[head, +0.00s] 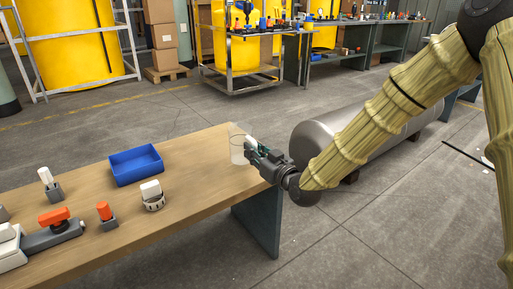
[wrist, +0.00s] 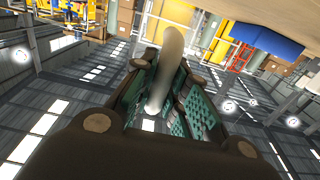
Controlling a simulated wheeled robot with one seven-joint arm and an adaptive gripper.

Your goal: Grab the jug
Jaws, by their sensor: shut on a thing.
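The jug (head: 236,146) is a clear, whitish vessel at the far right corner of the wooden bench in the head view. I cannot tell whether its base touches the bench top. My gripper (head: 253,149) reaches it from the right, at the bench's end. In the wrist view a pale upright bar, which looks like the jug's handle (wrist: 168,72), stands between the teal-padded fingers of my gripper (wrist: 165,100). The fingers are shut on it. The clear jug body is hard to make out in the wrist view.
On the bench (head: 205,165) stand a blue bin (head: 136,166), a white-capped fitting (head: 152,196), an orange-topped piece (head: 105,215) and an orange-handled valve (head: 55,222). A grey tank (head: 325,135) lies behind my arm. The bench top between bin and jug is clear.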

